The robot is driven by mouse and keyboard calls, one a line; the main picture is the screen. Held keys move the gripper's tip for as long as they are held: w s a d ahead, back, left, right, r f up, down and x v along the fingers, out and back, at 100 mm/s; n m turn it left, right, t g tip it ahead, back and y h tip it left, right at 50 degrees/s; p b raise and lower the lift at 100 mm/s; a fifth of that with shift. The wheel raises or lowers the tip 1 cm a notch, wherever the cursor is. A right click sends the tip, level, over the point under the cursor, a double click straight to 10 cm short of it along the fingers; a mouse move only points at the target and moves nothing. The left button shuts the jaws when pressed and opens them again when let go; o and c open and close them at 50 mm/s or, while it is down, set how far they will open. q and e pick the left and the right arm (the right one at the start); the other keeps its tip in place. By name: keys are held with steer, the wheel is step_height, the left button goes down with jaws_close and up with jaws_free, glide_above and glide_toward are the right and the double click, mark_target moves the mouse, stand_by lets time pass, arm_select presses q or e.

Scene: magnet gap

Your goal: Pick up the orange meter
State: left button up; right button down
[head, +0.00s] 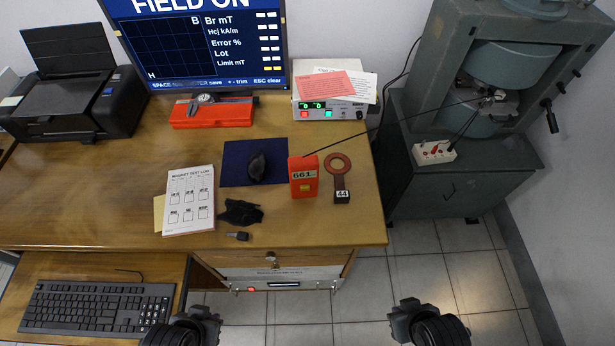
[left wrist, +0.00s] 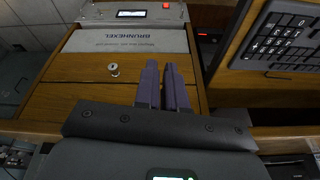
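The orange meter (head: 303,187) stands near the right end of the wooden desk in the head view, with a pale label reading like 661. A thin dark line runs from its top towards the magnet (head: 497,98) at the upper right. My left gripper (head: 206,316) is low in the head view, in front of the desk and away from the meter. In the left wrist view its fingers (left wrist: 162,85) lie almost together, with nothing between them. My right gripper (head: 407,312) is over the tiled floor, right of the desk, apart from the meter; its finger gap is unclear.
A brown ring (head: 338,164) with a tag marked 44 lies just right of the meter. A mouse (head: 257,166) on a dark blue mat, a black crumpled item (head: 240,212) and a log pad (head: 188,200) are left of it. The desk is clear in front of the meter.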

arm_select(q)
steer(key=o, duration=0.7)
steer(key=shift+d, duration=0.15)
steer(key=o, duration=0.7)
steer(key=shift+w, duration=0.1)
steer(key=shift+o, duration=1.1)
steer(key=shift+d, duration=0.15)
steer(key=shift+w+r, duration=0.15)
